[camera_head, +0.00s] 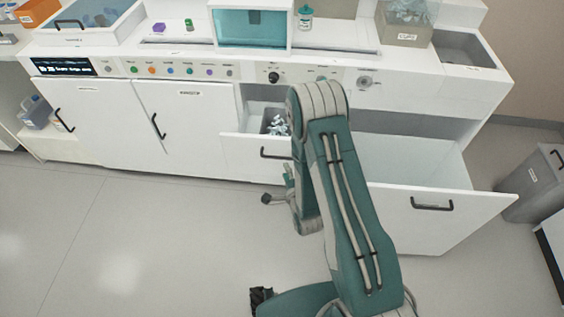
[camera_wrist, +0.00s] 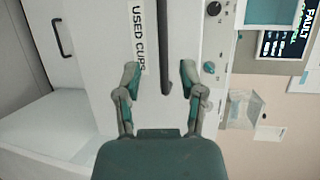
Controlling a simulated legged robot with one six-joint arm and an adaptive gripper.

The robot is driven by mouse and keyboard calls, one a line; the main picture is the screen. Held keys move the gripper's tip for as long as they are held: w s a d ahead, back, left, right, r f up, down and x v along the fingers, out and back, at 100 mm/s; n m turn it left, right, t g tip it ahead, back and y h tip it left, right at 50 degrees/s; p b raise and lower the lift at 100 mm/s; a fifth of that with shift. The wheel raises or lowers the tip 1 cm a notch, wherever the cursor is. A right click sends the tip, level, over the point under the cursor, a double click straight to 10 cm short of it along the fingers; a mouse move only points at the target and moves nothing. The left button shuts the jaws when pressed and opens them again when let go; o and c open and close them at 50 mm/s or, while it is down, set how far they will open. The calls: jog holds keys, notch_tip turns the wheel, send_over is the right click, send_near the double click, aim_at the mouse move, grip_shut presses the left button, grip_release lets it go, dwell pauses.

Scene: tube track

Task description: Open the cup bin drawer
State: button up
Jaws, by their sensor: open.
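My gripper (camera_wrist: 160,76) is open in the wrist view, with one fingertip on each side of a dark bar handle (camera_wrist: 166,45). Contact with the handle cannot be told. The handle is on a white front (camera_wrist: 105,60) labelled USED CUPS (camera_wrist: 138,38); the view is turned sideways. In the head view a small middle drawer (camera_head: 238,152) stands pulled out, its handle (camera_head: 275,153) partly behind my arm. Inside is a grey bin with white pieces (camera_head: 275,123). No label is readable there. My arm hides most of my gripper in that view.
A large drawer (camera_head: 455,218) stands wide open at the right. Two closed cabinet doors (camera_head: 185,125) are at the left. Knobs and buttons (camera_head: 190,71) line the panel above. A grey waste bin (camera_head: 538,185) stands at the right edge. The floor (camera_head: 130,240) in front is clear.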

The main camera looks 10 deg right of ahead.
jog(key=shift+v, duration=2.35)
jog(key=shift+w, duration=0.1)
notch_tip(320, 180, up, 20)
jog(key=w+d+n+g+h, duration=0.25)
jog(key=n+g, duration=0.25)
jog(key=n, duration=0.4)
jog(key=s+d+r+n+g, duration=0.1)
jog(key=s+r+n+g, duration=0.1)
jog(key=s+r+n, duration=0.2)
jog(key=s+r+n+g, duration=0.3)
jog(key=s+r, duration=0.7)
jog(key=s, duration=0.9)
jog(key=shift+s+d+r+n, duration=0.2)
jog(key=shift+d+r+n, duration=0.2)
jog(key=shift+n, duration=0.2)
